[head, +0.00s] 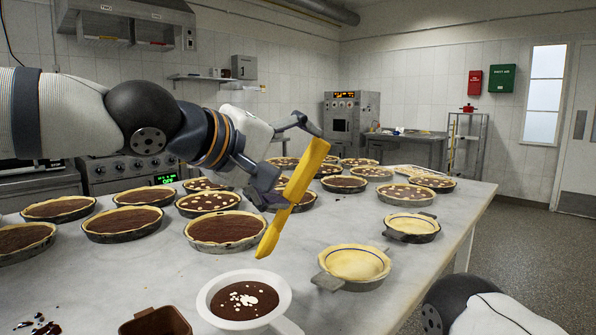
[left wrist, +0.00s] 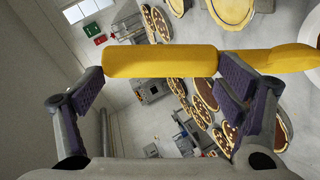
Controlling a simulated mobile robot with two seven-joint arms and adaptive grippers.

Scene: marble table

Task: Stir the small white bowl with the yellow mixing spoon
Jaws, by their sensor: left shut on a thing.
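The yellow mixing spoon (head: 293,195) is held tilted by my left gripper (head: 284,160), its lower end pointing down toward the bowl. The gripper is shut on the spoon's handle; in the left wrist view the spoon (left wrist: 160,62) crosses between the fingers (left wrist: 162,92). The small white bowl (head: 283,306) stands at the table's front, holding dark brown filling with white bits on top. The spoon's lower end shows just behind the bowl's rim, outside it and apparently above the table. Part of my right arm shows at the lower right; its gripper is out of view.
The marble table (head: 150,270) carries several filled pies, such as one (head: 225,230) behind the bowl. An empty pie shell (head: 355,262) is right of the bowl. A brown container (head: 156,322) is at the front left. Bare marble lies left of the bowl.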

